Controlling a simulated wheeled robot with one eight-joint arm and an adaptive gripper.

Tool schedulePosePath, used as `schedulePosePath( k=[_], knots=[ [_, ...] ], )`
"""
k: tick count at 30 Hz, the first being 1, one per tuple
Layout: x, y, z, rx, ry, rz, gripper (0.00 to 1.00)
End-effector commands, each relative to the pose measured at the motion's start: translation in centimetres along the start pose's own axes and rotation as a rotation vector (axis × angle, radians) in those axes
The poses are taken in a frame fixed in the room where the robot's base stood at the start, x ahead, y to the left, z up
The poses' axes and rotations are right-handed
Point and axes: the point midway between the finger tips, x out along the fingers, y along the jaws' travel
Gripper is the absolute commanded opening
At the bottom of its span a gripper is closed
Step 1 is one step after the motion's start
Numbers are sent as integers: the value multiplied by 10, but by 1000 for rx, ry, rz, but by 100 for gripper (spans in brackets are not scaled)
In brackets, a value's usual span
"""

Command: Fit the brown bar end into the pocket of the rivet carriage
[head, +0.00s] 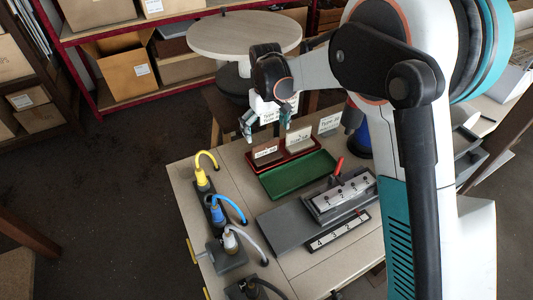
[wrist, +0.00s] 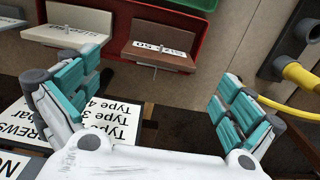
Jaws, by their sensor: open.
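The brown bar end (head: 267,153) stands in a red tray (head: 291,157) in the head view, with a white label on it. It also shows in the wrist view (wrist: 146,57), upside down, just beyond my fingers. A pale bar end (head: 299,142) stands beside it, also in the wrist view (wrist: 78,18). My gripper (head: 267,121) is open and empty above and behind the tray. Its teal fingers are wide apart in the wrist view (wrist: 160,90). The rivet carriage (head: 341,194), a grey block with a numbered top and a red handle, sits front right; I cannot make out its pocket.
An empty green tray (head: 298,176) lies between the red tray and the carriage. Yellow (head: 201,179), blue and white cabled plugs stand along the table's left side. Sign cards (head: 329,124) stand behind the trays. A round table (head: 244,34) is farther back.

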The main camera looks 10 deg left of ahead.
Motion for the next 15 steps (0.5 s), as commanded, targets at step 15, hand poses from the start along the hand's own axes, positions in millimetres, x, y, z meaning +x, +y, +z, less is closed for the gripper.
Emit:
schedulePosePath(
  k=[15],
  knots=[
    [51, 0, 0, 0, 1, 0, 100]
  ],
)
